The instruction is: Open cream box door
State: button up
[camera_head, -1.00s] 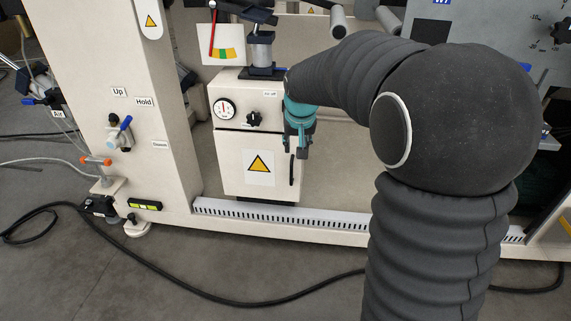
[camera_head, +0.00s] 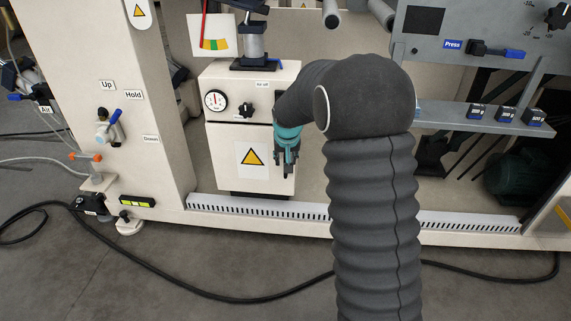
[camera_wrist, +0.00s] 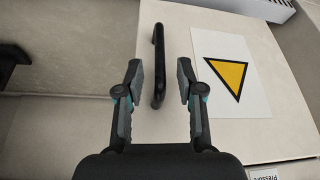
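The cream box (camera_head: 222,78) stands on the machine's lower frame in the head view. Its door (camera_head: 228,165) is closed and bears a yellow warning triangle (camera_head: 252,156), which also shows in the wrist view (camera_wrist: 230,76). The black bar handle (camera_wrist: 158,66) runs upright in the wrist view; in the head view my gripper hides it. My gripper (camera_wrist: 160,78) is open, with one finger on each side of the handle's line. The handle appears between the fingertips; I cannot tell whether either finger touches it. In the head view my gripper (camera_head: 286,168) is in front of the door's right side.
A gauge (camera_head: 215,101) and a black knob (camera_head: 246,110) sit above the door. A slotted rail (camera_head: 260,208) runs below the box. A cream column (camera_head: 130,60) stands left. A black cable (camera_head: 200,290) lies on the floor.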

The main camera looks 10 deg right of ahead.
jog(key=shift+x, duration=1.25)
grip_shut()
